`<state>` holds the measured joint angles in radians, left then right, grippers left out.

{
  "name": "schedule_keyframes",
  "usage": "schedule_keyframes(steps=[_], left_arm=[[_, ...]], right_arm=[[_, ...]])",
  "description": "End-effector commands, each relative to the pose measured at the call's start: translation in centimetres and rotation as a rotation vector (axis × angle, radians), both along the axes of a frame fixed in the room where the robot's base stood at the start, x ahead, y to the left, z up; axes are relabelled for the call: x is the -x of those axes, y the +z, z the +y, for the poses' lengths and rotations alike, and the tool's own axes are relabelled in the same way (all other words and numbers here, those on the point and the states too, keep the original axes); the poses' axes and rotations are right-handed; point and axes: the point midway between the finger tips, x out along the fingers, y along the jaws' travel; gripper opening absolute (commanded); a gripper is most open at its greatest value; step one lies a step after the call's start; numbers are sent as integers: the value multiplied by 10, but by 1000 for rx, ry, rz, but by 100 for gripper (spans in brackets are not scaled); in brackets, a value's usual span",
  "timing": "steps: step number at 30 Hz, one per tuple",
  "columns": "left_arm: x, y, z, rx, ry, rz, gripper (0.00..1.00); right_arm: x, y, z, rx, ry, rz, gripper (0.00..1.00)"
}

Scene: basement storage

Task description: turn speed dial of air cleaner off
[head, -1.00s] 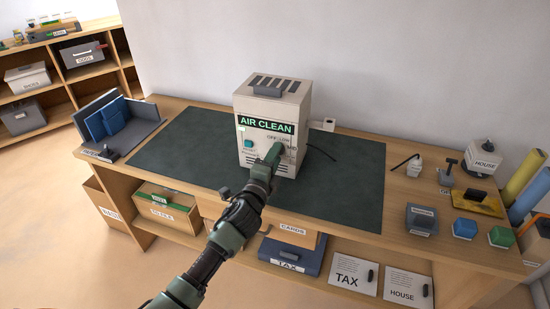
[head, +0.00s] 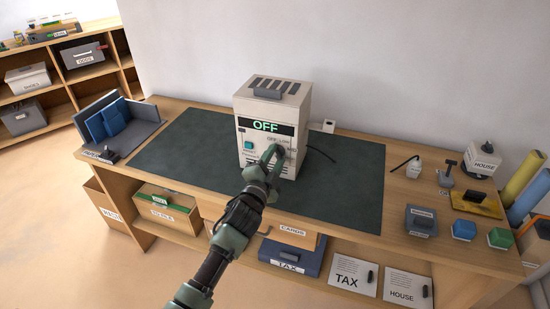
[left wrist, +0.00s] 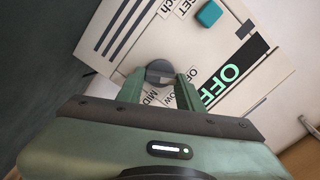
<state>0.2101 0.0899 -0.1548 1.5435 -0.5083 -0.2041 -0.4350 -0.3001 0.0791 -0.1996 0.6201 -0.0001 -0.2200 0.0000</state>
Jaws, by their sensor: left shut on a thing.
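The air cleaner (head: 271,105) is a cream box standing on the dark mat, and its display (head: 266,127) reads OFF in green. In the left wrist view the display (left wrist: 229,78) shows the same letters, tilted. The speed dial (left wrist: 159,72) is a round dark grey knob with OFF, LOW and MID labels around it. My left gripper (left wrist: 160,90) is shut on the dial, one finger on each side of it. In the head view the left gripper (head: 271,160) covers much of the dial. A teal reset button (head: 248,146) is left of the dial. My right gripper is not in view.
The dark mat (head: 180,151) is clear around the air cleaner. A blue-and-grey file holder (head: 119,121) stands at the left end of the bench. A wall is behind.

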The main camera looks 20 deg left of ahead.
Motion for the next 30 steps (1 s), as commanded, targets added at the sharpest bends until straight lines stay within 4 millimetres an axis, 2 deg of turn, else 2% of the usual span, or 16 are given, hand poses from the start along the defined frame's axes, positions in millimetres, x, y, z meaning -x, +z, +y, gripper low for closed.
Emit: schedule_keyframes(steps=[11,12,13,14,24,30], left_arm=[[0,-2,0,8,1,4,0],[0,-2,0,8,1,4,47],[0,-2,0,8,1,4,56],[0,-2,0,7,0,4,58],[3,-1,0,5,0,2,58],[31,-2,1,5,0,4,58]], right_arm=[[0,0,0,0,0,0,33],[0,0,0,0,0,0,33],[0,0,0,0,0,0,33],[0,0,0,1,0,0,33],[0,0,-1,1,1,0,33],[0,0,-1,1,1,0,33]])
